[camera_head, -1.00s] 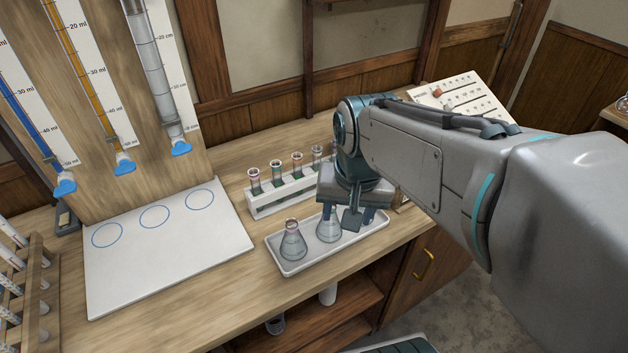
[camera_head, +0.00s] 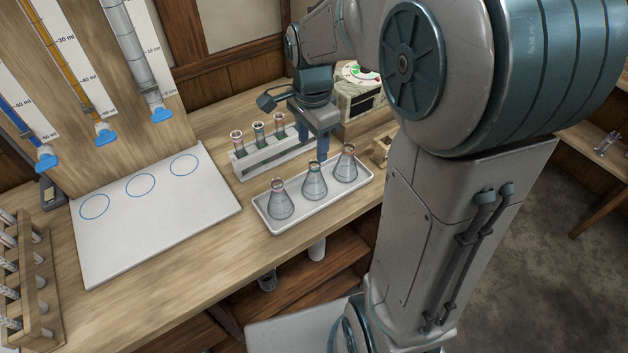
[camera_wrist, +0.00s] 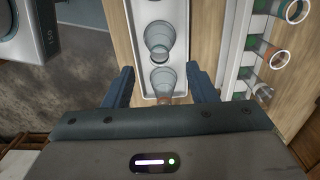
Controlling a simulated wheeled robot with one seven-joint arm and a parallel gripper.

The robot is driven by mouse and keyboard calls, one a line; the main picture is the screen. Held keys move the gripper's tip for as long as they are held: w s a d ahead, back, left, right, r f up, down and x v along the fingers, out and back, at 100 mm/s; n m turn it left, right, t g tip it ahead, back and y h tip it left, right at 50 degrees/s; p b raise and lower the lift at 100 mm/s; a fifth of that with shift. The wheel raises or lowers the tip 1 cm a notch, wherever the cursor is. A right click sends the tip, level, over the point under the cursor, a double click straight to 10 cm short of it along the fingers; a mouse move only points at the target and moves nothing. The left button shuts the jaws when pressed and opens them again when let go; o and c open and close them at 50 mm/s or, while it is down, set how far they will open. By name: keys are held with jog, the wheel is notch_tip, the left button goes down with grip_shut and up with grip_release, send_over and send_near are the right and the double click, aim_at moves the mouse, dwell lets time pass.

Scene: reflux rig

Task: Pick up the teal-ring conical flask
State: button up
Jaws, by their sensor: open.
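Three clear conical flasks stand upright in a white tray on the bench. The middle flask (camera_head: 314,184) seems to have the teal ring at its neck. The left flask (camera_head: 280,204) and the right flask (camera_head: 345,164) have pinkish-red rings. My gripper (camera_head: 311,142) is open and empty, pointing down above the back of the tray, behind the middle flask in the head view. In the wrist view, one flask (camera_wrist: 163,80) shows between my open fingers (camera_wrist: 162,88), and another flask (camera_wrist: 160,38) beyond it. Contact with any flask cannot be told.
The white tray (camera_head: 271,229) lies in front of a white tube rack (camera_head: 247,170) with several tubes. A white board (camera_head: 150,240) with blue circles lies at left. A wooden rack (camera_head: 40,285) is at far left. A beige box with a dial (camera_head: 358,100) stands behind my gripper.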

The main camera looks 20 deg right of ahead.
aim_at(315, 163)
jog(key=f, duration=0.7)
jog(key=shift+d+f+p, duration=0.1)
jog(key=shift+d+p, duration=0.15)
jog(key=shift+p, duration=0.1)
grip_shut()
